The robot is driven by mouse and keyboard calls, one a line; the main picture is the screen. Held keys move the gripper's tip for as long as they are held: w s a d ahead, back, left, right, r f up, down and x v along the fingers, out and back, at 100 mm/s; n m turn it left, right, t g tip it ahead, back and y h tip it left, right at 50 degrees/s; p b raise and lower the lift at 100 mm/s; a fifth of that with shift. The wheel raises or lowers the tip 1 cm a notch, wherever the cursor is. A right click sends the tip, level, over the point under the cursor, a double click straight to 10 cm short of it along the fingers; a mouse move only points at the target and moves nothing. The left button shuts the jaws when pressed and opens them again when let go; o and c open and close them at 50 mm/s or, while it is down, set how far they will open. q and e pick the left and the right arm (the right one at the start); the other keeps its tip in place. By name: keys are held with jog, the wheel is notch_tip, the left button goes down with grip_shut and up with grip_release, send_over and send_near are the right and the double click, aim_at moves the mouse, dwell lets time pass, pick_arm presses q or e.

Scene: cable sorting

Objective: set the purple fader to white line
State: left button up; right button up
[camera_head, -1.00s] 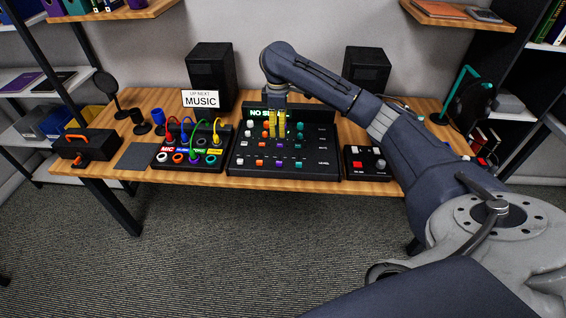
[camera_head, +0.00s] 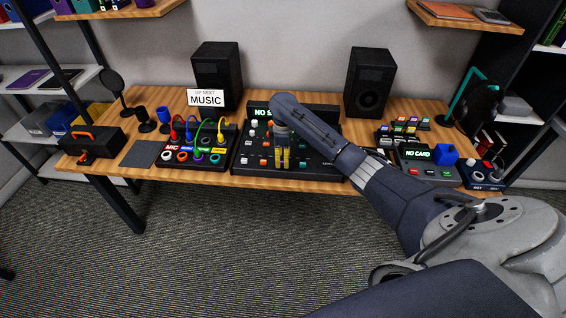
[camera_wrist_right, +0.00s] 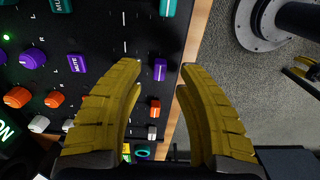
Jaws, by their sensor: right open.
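The black mixer panel (camera_head: 246,167) stands at the middle of the table in the head view. My right gripper (camera_head: 282,166) points down over its front part, open. In the right wrist view, my right gripper (camera_wrist_right: 156,72) has its two yellow fingers apart. The purple fader (camera_wrist_right: 160,69) is seen in the gap between the fingertips, with nothing gripped. Short white lines (camera_wrist_right: 125,47) are marked on the panel beside the left finger, which covers part of the panel. I cannot make out the purple fader in the head view.
A patch box with coloured cables (camera_head: 205,160) stands left of the mixer; a card unit (camera_head: 420,168) stands right.

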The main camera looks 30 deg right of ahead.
jog(key=shift+f, duration=1.2)
grip_shut()
jog(key=shift+d, duration=0.1)
